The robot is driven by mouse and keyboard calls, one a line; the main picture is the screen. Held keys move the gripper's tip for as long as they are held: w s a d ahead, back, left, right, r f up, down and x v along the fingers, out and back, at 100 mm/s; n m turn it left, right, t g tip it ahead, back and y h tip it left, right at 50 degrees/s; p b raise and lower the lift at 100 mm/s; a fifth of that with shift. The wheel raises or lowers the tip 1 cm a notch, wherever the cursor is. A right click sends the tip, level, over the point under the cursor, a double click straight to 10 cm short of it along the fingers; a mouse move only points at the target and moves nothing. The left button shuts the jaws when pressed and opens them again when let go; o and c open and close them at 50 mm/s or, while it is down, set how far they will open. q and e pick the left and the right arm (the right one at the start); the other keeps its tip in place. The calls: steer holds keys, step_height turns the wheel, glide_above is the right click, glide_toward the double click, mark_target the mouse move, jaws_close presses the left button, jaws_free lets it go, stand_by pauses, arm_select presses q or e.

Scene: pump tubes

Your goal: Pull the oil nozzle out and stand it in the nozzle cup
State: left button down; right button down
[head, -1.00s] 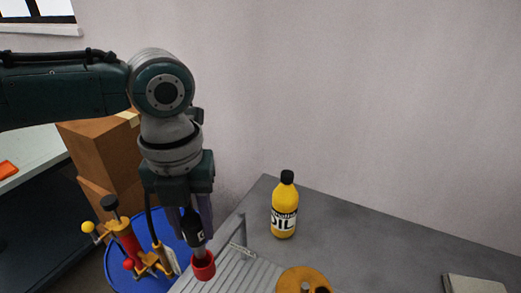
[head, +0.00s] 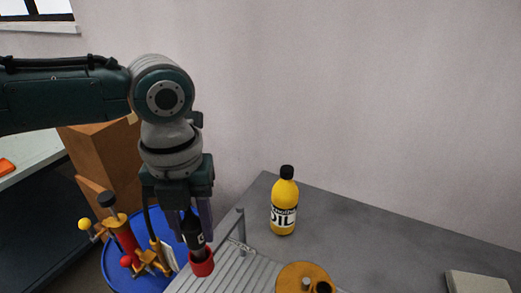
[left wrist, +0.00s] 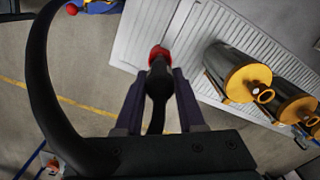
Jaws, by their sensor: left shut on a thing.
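The oil nozzle (head: 193,232) is black with a small white mark. It hangs upright between the fingers of my left gripper (head: 192,222), which is shut on it. Its lower end is at the mouth of the red nozzle cup (head: 201,264), and the cup's rim hides the tip. In the left wrist view, the nozzle (left wrist: 158,80) lies between my two gripper fingers (left wrist: 158,95) and lines up with the red cup (left wrist: 158,51). How deep it sits inside cannot be told. My right gripper is not in view.
A red pump (head: 124,235) with yellow knobs stands on a blue drum (head: 118,270) at left. A yellow oil bottle (head: 284,208) stands on the grey table (head: 360,235). A yellow-ended cylinder (head: 292,270) is near the cup. A black hose (left wrist: 45,95) loops at left.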

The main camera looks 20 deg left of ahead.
arm_select(q)
steer(key=shift+f+b, duration=0.95)
steer(key=shift+f, duration=0.35)
steer(key=shift+c, duration=2.2)
jaws_free()
steer(key=shift+r, duration=0.1)
step_height(320, 180, up, 10)
steer(key=shift+f, duration=0.1)
